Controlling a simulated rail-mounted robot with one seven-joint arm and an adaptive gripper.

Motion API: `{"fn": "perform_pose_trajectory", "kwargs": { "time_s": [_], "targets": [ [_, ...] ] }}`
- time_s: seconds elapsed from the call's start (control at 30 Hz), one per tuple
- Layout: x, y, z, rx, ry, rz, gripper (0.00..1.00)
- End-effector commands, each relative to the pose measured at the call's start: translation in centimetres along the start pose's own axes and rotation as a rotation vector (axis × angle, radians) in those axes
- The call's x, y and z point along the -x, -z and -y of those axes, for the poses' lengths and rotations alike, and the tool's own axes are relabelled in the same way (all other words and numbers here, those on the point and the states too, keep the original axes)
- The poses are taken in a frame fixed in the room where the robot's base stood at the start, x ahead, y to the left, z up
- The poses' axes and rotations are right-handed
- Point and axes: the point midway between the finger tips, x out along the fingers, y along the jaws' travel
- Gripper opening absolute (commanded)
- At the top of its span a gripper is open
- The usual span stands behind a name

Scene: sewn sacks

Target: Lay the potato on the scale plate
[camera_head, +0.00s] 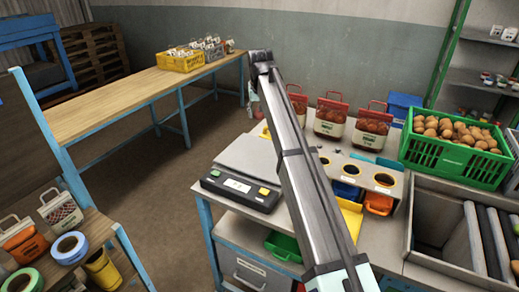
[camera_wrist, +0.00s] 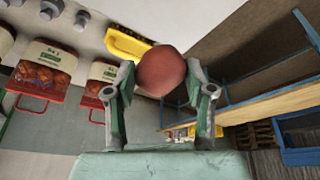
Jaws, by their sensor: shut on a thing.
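A reddish-brown potato (camera_wrist: 162,70) sits between the fingertips of my gripper (camera_wrist: 163,84) in the wrist view. The gripper is shut on it and holds it clear of any surface. In the head view my arm crosses the middle of the picture, and the gripper and potato cannot be made out clearly there. The scale (camera_head: 238,188) stands at the left end of the work table, with a dark front panel, a small display and a yellow button. Its grey plate (camera_head: 248,155) looks bare where it shows; my arm hides its right part.
A green crate (camera_head: 413,151) of potatoes stands at the right. Filled red-topped bags (camera_head: 332,118) line the table's back edge. A block with round openings (camera_head: 383,180) is right of my arm. A wooden bench (camera_head: 120,97) carries a yellow crate (camera_head: 180,63). Open floor separates the tables.

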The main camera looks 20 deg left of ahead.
Motion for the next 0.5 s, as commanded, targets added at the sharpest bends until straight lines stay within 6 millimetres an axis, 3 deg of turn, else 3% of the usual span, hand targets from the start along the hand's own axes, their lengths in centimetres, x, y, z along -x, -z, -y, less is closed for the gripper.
{"fn": "perform_pose_trajectory", "kwargs": {
  "time_s": [0.3, 0.5],
  "targets": [
    [-7.1, -2.8, 0.2, 0.000, 0.000, 0.002, 0.18],
    [-10.3, -3.8, 0.3, 0.000, 0.000, 0.001, 0.18]
  ]
}}
